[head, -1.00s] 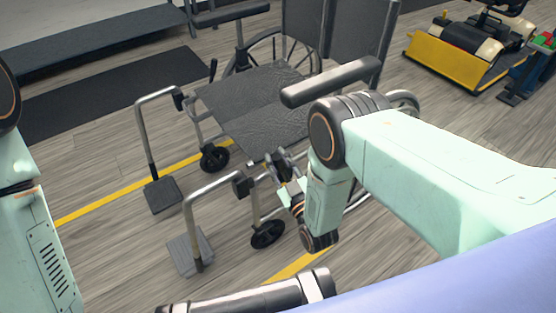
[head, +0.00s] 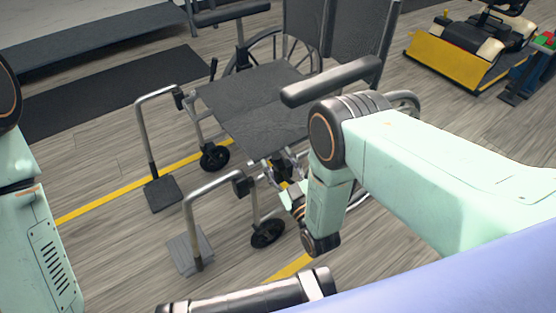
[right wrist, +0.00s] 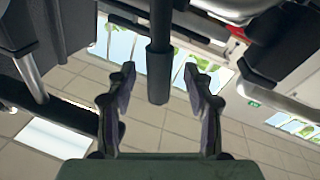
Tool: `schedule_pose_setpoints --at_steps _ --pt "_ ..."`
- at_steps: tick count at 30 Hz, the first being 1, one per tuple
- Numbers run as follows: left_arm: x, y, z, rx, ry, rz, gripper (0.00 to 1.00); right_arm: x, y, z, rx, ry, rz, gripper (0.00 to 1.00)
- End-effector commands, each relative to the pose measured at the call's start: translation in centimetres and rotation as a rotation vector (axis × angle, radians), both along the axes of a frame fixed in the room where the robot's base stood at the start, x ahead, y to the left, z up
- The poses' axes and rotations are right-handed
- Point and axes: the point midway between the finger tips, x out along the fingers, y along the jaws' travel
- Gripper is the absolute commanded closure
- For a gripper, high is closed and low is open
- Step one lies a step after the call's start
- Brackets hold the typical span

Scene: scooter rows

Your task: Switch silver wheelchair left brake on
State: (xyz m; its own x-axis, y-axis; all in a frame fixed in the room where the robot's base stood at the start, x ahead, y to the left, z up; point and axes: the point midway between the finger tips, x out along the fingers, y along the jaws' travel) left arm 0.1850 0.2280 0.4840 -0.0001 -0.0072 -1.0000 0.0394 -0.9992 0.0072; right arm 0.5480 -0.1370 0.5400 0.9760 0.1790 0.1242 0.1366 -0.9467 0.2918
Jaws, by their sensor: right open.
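The silver wheelchair (head: 250,95) stands in the middle of the head view, with a dark seat, silver footrest tubes and black castors. My right gripper (head: 284,167) is at the front edge of the seat, on the side nearer me. In the right wrist view my right gripper (right wrist: 158,82) is open. A dark lever with a round grip (right wrist: 159,70), which looks like the brake lever, shows between its two fingers with gaps on both sides. I cannot tell how deep it sits between them. My left gripper is out of view; only my left arm shows.
The near footrest (head: 190,250) is left of the gripper. A yellow-and-black machine (head: 465,50) stands at the back right. The floor left of the chair is clear, with a dark mat (head: 110,95).

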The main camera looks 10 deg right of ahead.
Motion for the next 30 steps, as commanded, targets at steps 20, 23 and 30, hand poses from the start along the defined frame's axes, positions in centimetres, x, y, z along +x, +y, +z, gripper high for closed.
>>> schedule_pose_setpoints --at_steps 20,23,30 --pt "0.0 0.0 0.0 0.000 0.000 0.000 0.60 -6.5 -1.2 -0.9 0.000 0.002 0.000 0.48" --pt "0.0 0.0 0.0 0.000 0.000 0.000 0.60 -6.5 -1.2 -0.9 0.000 0.002 0.000 0.48" --pt "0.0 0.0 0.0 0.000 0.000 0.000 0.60 -6.5 -1.2 -0.9 0.000 0.002 0.000 0.48"
